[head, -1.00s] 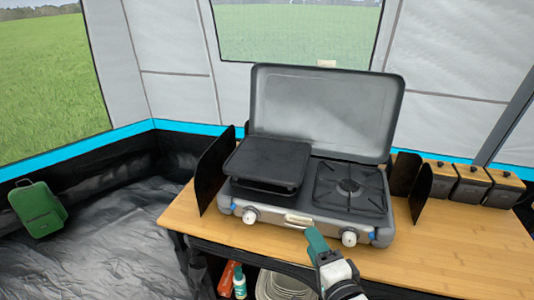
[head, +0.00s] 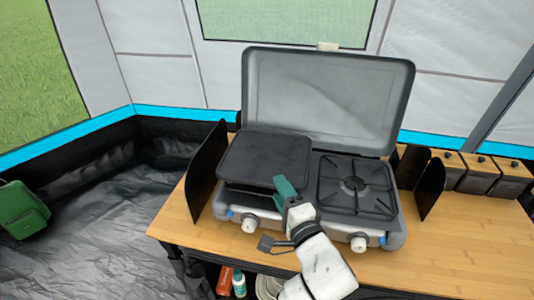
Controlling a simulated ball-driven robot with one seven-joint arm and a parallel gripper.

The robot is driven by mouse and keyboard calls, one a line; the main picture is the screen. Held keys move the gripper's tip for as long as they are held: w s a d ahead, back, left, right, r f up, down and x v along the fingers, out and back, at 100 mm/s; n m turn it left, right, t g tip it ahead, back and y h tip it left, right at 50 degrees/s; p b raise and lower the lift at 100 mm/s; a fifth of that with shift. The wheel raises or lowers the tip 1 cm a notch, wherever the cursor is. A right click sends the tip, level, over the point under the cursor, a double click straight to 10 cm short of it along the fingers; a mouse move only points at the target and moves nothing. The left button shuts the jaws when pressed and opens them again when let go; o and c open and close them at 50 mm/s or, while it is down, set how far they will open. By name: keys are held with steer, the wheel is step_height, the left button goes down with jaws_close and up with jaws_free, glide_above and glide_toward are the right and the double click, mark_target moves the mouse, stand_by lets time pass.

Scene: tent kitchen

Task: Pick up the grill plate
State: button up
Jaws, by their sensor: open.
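The grill plate (head: 262,156) is a dark, flat, rounded-square plate. It lies on the left side of the grey two-burner camping stove (head: 300,222). My gripper (head: 282,184), with a green end, is at the front right corner of the plate in the picture and overlaps its edge. It is open and holds nothing. I cannot tell whether it touches the plate. My gripper and arm hide part of the stove's front.
The stove's lid (head: 330,98) stands open behind the plate. A black windshield panel (head: 207,172) rises just left of it. The right burner (head: 355,184) is bare. Black containers (head: 480,176) stand at the right of the wooden table (head: 455,232). A green container (head: 22,210) is at far left.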

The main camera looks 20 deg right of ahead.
mark_target(267, 161)
steer(key=w+p, duration=0.1)
steer(key=w, duration=0.3)
steer(key=shift+r+p, duration=0.1)
steer(key=shift+p, duration=0.2)
steer(key=shift+w, duration=0.6)
jaws_close()
stand_by(0.6)
